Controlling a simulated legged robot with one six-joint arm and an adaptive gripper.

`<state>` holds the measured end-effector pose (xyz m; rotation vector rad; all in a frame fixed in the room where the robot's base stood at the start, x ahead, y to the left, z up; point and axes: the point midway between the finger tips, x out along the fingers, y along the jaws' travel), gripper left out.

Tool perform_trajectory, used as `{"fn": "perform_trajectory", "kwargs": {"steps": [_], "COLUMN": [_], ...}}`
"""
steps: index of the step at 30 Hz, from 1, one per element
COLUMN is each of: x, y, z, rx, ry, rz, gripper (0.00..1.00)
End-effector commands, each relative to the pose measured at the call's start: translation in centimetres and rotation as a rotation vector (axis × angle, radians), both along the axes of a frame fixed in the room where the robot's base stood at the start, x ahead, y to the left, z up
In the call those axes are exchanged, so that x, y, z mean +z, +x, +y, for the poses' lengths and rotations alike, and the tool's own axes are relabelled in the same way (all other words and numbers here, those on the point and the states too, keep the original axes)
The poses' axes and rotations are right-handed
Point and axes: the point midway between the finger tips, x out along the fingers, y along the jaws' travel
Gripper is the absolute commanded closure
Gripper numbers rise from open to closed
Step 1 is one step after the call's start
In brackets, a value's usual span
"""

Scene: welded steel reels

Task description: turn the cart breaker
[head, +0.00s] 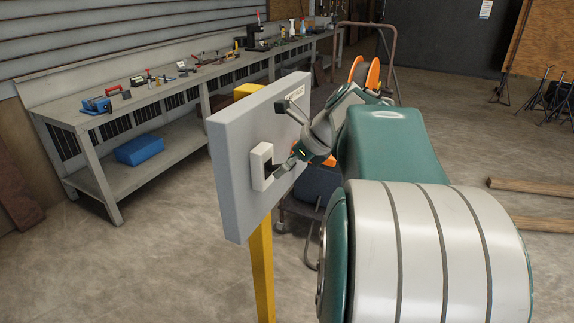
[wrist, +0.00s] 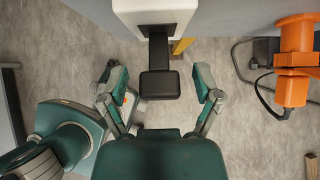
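The cart breaker is a white box (head: 261,166) on the face of a grey panel (head: 232,170), and the box also fills the top middle of the wrist view (wrist: 155,12). A black lever with a square end (wrist: 158,84) sticks out from it. My gripper (wrist: 160,88) is open, with one finger on each side of the lever's end and a visible gap on both sides. In the head view my gripper (head: 284,167) is close in front of the box and partly hides the lever.
A yellow post (head: 261,265) carries the panel. An orange fitting with a black cable (wrist: 295,60) is right of my gripper in the wrist view. A workbench with tools (head: 90,120) stands behind on the left. Wooden beams (head: 545,187) lie on the floor at right.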

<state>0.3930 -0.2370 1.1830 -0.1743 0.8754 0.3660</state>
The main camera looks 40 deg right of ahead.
Motion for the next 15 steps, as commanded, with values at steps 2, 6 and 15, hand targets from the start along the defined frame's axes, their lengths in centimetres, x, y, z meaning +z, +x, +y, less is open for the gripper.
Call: {"fn": "perform_trajectory", "kwargs": {"steps": [2,6,15], "x": [0.0,0.0,3.2], "y": [0.0,-0.1,-2.4], "z": [0.0,0.0,-1.1], "rx": [0.0,0.0,-0.004], "ry": [0.0,0.0,-0.003], "rz": [0.0,0.001,-0.002], "gripper": [0.17,0.17,0.17]}}
